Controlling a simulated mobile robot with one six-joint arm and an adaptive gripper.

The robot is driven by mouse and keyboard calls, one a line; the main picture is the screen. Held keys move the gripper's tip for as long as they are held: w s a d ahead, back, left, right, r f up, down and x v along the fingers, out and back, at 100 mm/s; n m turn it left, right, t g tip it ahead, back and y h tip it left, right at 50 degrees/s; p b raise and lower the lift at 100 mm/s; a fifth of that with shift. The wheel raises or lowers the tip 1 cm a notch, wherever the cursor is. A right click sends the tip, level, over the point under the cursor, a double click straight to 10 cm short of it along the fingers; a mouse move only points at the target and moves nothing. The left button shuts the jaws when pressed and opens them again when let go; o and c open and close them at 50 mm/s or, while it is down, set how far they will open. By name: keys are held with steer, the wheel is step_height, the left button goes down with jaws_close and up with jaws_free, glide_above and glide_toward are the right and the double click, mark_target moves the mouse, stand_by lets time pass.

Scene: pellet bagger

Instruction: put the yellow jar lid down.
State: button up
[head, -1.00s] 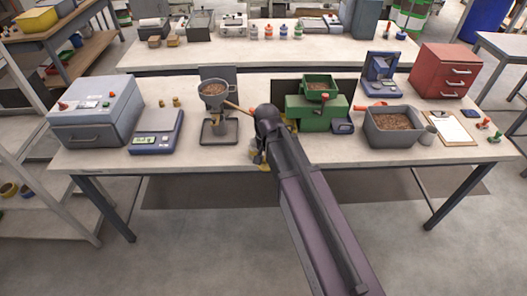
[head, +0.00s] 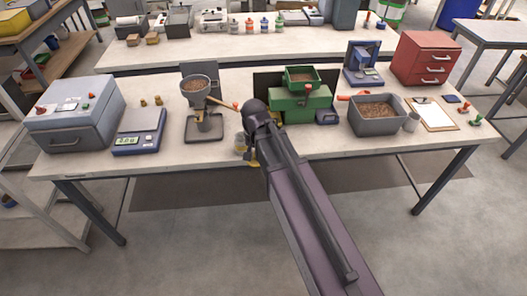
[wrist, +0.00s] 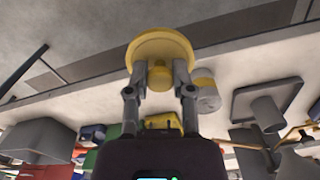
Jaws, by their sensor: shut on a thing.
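The yellow jar lid (wrist: 158,44) is a round disc with a small knob, seen in the wrist view. My gripper (wrist: 160,78) is shut on the knob, one finger on each side. In the head view my gripper (head: 250,158) is at the front edge of the table (head: 345,145), and my arm hides most of the lid. A pale jar (wrist: 207,92) stands beside the right finger in the wrist view. In the head view it is partly hidden left of my wrist. I cannot tell the gap between lid and table.
A funnel stand (head: 203,125) and a blue scale (head: 138,131) stand left of my gripper. A green machine (head: 302,103) is behind and to the right. A grey bin of pellets (head: 375,126) and a clipboard (head: 433,116) are farther right. Bare tabletop lies in front of the green machine.

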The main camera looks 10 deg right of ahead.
steer(key=d+f+b, duration=0.6)
steer(key=d, duration=0.1)
steer(key=shift+s+d+f, duration=0.15)
steer(key=shift+d+f, duration=0.1)
steer(key=shift+d, duration=0.15)
steer(key=w, duration=0.5)
steer(key=w+f+b, duration=0.1)
steer(key=w, duration=0.3)
steer(key=w+a, duration=0.1)
steer(key=w, duration=0.4)
steer(key=shift+w+a+f, duration=0.1)
steer(key=shift+w+f, duration=0.1)
steer(key=shift+w, duration=0.1)
steer(key=shift+w, duration=0.25)
steer(key=shift+w+f+b, duration=0.45)
steer(key=shift+f+b, duration=0.05)
steer(key=shift+b, duration=0.15)
steer(key=shift+f+b, duration=1.35)
steer(key=shift+b, duration=0.05)
